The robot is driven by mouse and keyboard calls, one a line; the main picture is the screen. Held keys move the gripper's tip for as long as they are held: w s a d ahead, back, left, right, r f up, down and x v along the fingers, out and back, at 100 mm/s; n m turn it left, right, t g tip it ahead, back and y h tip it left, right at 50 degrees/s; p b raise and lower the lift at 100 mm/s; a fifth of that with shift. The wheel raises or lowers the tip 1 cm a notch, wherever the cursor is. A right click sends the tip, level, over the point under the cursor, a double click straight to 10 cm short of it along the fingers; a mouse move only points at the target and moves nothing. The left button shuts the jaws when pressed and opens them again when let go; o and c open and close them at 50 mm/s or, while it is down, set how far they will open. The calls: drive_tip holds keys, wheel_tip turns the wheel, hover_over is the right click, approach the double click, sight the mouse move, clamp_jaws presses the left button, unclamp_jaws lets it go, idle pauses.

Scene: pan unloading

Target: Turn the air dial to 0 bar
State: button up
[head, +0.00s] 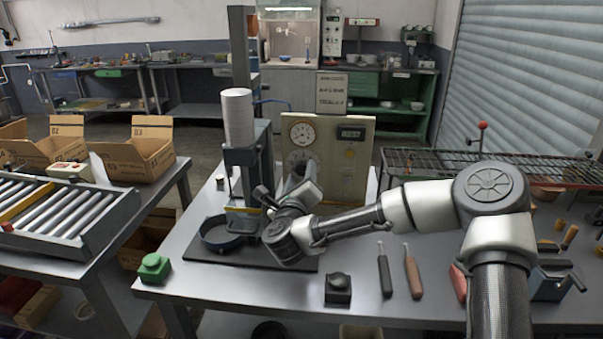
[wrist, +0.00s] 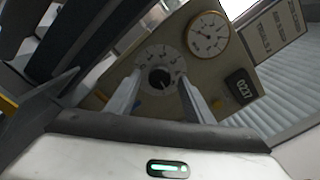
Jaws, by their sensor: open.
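The air dial (wrist: 160,77) is a dark round knob on a pale numbered scale plate, fixed to a beige panel (head: 354,170). In the wrist view it shows between the two fingers of my gripper (wrist: 160,73). The fingers are open, one on each side of the knob, with a visible gap on both sides. I cannot tell how far their tips are from the panel. A round white gauge (wrist: 207,34) and a dark display (wrist: 242,87) reading 0237 sit on the panel. In the head view my wrist and gripper largely hide the knob; the gauge (head: 302,133) shows above.
A green button box (head: 154,268), a black button box (head: 338,289) and two handled tools (head: 398,272) are on the table.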

drive_tip(key=shift+w, duration=0.8)
drive_tip(key=c, duration=1.1)
drive_tip(key=shift+o, duration=0.3)
